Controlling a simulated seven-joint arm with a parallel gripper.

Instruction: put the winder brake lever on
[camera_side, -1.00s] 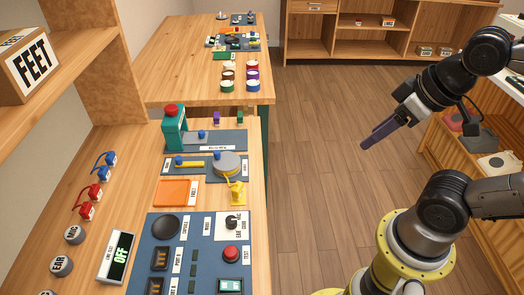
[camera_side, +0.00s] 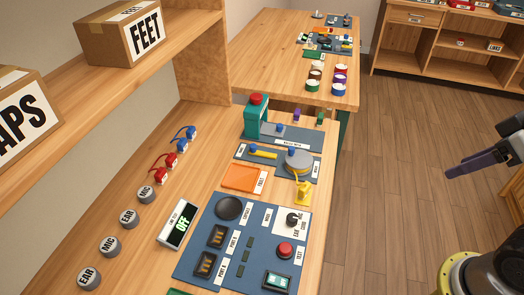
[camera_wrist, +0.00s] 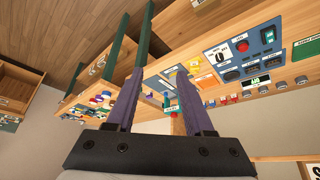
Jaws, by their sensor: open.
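A winder-like station, a blue plate (camera_side: 275,161) with a round grey drum (camera_side: 299,160), sits on the bench. A yellow bar (camera_side: 264,153) with a blue knob (camera_side: 253,147) lies on the plate, left of the drum. A small yellow piece (camera_side: 303,192) stands upright at the plate's near right corner. I cannot tell which yellow part is the brake lever; the labels are too small to read. My gripper (camera_side: 462,169) is open and empty, out over the floor to the right of the bench. Its two purple fingers show apart in the wrist view (camera_wrist: 161,72).
A teal press with a red top (camera_side: 256,112) stands behind the plate. An orange tray (camera_side: 244,178) and a blue test panel (camera_side: 258,215) lie in front. Several grey caps (camera_side: 129,218) and red and blue cables line the left. A shelf with boxes (camera_side: 122,32) overhangs the left.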

